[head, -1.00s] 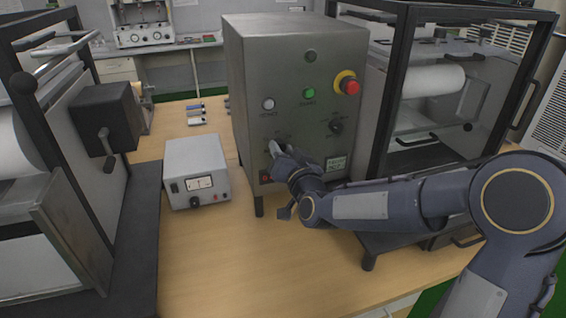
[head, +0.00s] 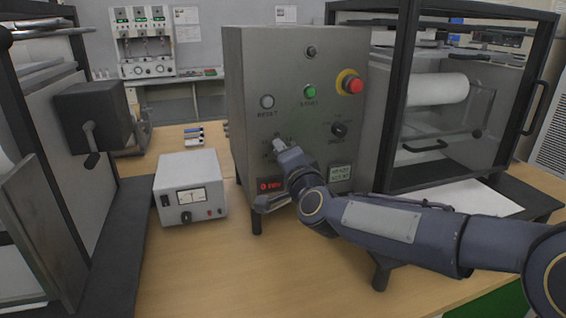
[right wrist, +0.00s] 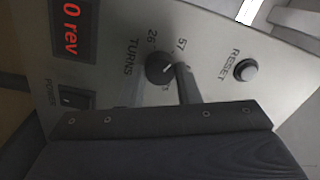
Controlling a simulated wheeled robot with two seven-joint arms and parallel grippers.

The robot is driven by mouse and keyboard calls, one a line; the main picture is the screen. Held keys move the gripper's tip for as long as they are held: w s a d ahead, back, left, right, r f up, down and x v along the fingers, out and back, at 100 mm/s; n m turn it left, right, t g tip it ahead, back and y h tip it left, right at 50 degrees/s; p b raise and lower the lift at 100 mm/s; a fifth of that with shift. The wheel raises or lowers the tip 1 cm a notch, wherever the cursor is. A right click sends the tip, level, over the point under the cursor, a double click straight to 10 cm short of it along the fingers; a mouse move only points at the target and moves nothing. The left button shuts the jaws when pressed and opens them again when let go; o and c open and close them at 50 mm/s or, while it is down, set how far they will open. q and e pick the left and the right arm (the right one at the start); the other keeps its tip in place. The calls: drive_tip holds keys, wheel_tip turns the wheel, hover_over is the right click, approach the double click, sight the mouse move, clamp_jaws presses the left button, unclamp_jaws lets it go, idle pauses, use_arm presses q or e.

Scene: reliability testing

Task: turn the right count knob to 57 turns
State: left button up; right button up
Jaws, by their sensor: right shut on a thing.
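The grey control box (head: 246,120) stands on the table with its panel facing me. Its TURNS knob (right wrist: 158,69) is dark and round, with 26 and 57 printed beside it in the right wrist view. The knob's white mark points toward the 57 side; its exact setting is hard to tell. My right gripper (head: 279,147) is shut on this knob and mostly covers it in the head view. One dark finger (right wrist: 187,86) shows beside the knob. The red display (right wrist: 71,29) reads 0 rev. My left gripper is not in view.
A second dark knob (head: 339,130) sits farther right on the panel. The RESET button (head: 267,102), green START button (head: 309,91) and red emergency button (head: 353,86) are above. A small meter box (head: 190,188) stands to the left, a framed machine (head: 447,150) to the right.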

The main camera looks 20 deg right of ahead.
idle(0.3)
drive_tip(key=o, duration=1)
drive_tip(key=shift+c, duration=0.2)
drive_tip(key=shift+s, duration=0.1)
drive_tip(key=s, duration=0.7)
drive_tip(key=shift+s+d+f, duration=0.15)
drive_tip(key=shift+s+d, duration=0.1)
drive_tip(key=shift+s, duration=0.05)
